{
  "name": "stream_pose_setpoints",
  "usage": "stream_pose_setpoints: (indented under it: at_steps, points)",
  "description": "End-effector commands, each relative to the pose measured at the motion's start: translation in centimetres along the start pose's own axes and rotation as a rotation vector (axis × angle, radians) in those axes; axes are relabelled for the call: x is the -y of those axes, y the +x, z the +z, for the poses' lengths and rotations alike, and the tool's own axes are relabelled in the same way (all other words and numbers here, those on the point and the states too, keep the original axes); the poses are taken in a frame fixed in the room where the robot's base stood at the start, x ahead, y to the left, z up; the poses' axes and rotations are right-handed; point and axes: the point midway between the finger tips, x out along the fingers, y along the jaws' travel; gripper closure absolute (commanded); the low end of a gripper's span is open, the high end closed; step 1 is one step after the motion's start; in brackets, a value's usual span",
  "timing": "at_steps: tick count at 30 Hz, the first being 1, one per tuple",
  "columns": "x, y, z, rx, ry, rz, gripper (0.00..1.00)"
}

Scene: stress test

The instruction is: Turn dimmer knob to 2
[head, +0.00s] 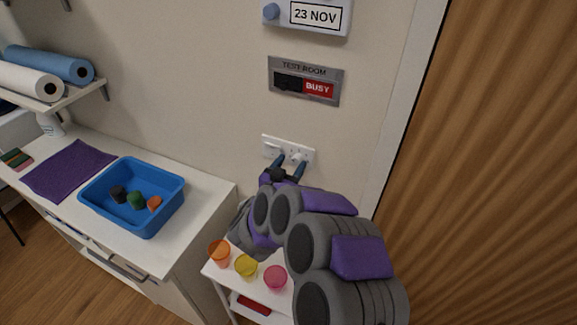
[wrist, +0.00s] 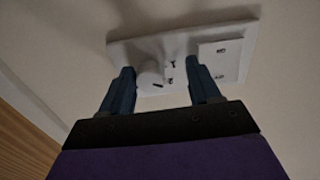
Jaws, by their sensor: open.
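A white wall plate (head: 265,137) is on the wall below the BUSY sign. It also shows in the wrist view (wrist: 122,48). The white, round dimmer knob (wrist: 150,76) is on this plate, with small dark marks beside it that I cannot read. The knob's setting is unclear. My gripper (head: 289,163) is raised to the plate, its dark blue fingers open. In the wrist view, my gripper (wrist: 163,84) has one finger on each side of the knob, nearer on the left. I cannot tell whether either finger touches it.
A square switch (wrist: 222,60) shares the plate. The sliding BUSY sign (head: 306,81) and a date display (head: 316,15) are above. A wooden door (head: 490,170) is right. Below are several coloured cups, including a yellow cup (head: 246,266). A blue tray (head: 168,213) is on the left counter.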

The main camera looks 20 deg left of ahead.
Motion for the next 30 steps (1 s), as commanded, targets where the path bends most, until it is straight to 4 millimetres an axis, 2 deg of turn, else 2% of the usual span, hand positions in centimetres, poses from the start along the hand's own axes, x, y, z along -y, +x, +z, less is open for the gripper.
stream_pose_setpoints:
  at_steps: [3,20,30]
  points:
    - [-0.39,-0.06,-0.16,0.001,0.003,0.0,0.42]
    - [0.29,-0.15,0.19,0.003,-0.003,-0.003,0.95]
    - [0.39,-0.2,0.13,0.003,0.034,-0.001,0.96]
